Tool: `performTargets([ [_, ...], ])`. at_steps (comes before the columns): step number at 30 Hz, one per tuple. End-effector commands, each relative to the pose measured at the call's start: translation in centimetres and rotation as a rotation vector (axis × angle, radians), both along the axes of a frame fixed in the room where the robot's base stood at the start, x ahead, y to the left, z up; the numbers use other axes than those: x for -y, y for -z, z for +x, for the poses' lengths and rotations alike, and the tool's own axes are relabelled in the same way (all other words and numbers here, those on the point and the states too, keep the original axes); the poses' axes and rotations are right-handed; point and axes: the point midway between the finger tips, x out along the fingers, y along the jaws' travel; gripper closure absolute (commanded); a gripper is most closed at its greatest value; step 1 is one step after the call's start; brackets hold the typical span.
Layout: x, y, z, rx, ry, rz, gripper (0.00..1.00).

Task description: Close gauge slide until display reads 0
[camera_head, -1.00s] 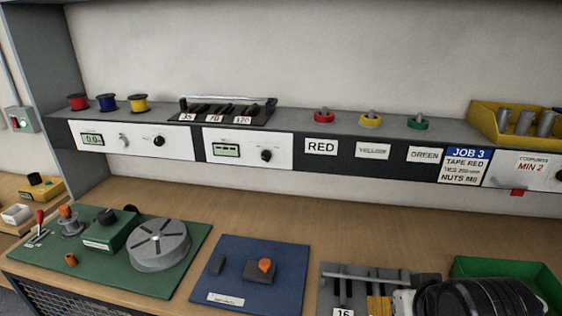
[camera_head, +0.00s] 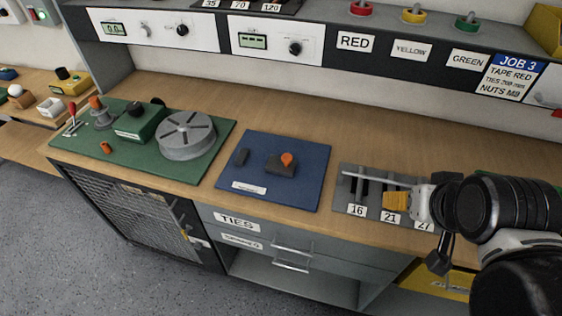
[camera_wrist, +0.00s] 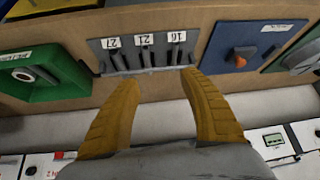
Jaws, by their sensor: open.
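A blue board (camera_head: 308,157) lies on the bench with a small dark fixed block (camera_head: 242,157) and a larger dark slide block (camera_head: 279,168) topped by an orange knob (camera_head: 287,159). A clear gap separates the two blocks. The board (camera_wrist: 240,25) and orange knob (camera_wrist: 240,61) also show in the wrist view. On the shelf panel above, one display (camera_head: 252,41) seems to show dashes. Another display (camera_head: 114,28) seems to read 0.0. My gripper (camera_head: 397,200) is open and empty, right of the board over the numbered rack; its yellow fingers (camera_wrist: 157,78) are apart in the wrist view.
The grey rack (camera_head: 350,185) marked 16, 21 and 27 stands right of the board. A green board (camera_head: 215,140) with a grey disc (camera_head: 186,136) lies to the left. A green bin (camera_wrist: 75,72) is beyond the rack. Bench behind the blue board is clear.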

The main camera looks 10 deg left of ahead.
Motion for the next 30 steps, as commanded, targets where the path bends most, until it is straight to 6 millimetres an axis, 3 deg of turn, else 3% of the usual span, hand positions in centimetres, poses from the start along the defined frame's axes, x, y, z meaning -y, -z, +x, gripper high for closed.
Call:
performTargets([
  [5,-0.7,-1.1,1.0,-0.023,-0.037,-0.013,0.48],
  [8,-2.0,-2.7,3.0,-0.069,-0.11,-0.038,0.48],
  [12,-5.0,-4.7,7.2,-0.161,-0.26,-0.091,0.48],
  [17,-9.4,-5.3,12.0,-0.266,-0.444,-0.154,0.48],
  [24,-17.4,-2.8,18.3,-0.419,-0.725,-0.243,0.48],
  [30,-23.3,1.2,21.0,-0.517,-0.915,-0.298,0.48],
])
